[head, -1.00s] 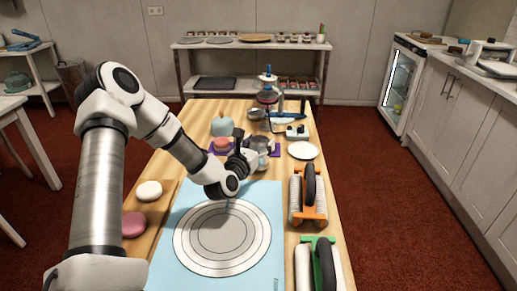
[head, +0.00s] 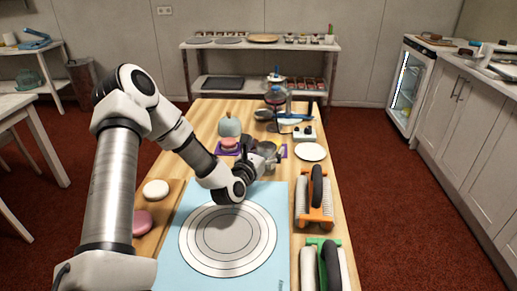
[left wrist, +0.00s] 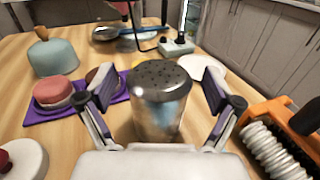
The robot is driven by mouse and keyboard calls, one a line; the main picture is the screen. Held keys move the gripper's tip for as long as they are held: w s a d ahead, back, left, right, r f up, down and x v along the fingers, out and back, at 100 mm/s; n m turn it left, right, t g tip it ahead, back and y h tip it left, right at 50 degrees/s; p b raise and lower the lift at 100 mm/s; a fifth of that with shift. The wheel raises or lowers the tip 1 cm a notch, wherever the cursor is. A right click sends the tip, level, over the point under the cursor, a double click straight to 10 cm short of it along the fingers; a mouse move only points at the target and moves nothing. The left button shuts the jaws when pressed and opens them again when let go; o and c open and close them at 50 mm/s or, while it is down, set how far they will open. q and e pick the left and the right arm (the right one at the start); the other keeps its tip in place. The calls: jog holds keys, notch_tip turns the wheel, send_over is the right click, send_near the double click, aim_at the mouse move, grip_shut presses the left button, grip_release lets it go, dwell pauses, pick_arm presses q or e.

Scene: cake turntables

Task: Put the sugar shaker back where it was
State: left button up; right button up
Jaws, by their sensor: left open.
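The sugar shaker (left wrist: 160,95), a metal cylinder with a dark perforated top, stands upright in the left wrist view. It also shows in the head view (head: 268,147), partly covered by my gripper. My left gripper (left wrist: 160,103) is open, with one finger on each side of the shaker and a gap visible at both sides. It also shows in the head view (head: 263,160). My right gripper is out of view.
A turntable (head: 228,240) sits on a blue mat (head: 170,275) in front. A pink macaron-like piece (left wrist: 53,92) and a grey-blue dome (left wrist: 52,58) stand left of the shaker. An orange-framed roller (head: 316,197) and a white plate (head: 311,152) are at right.

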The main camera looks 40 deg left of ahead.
pick_arm(q)
jog(key=p+v, duration=0.2)
jog(key=v, duration=0.9)
jog(key=shift+r, duration=0.1)
jog(key=shift+s+d+p, duration=0.15)
jog(key=shift+s+p, duration=0.2)
jog(key=shift+s, duration=0.1)
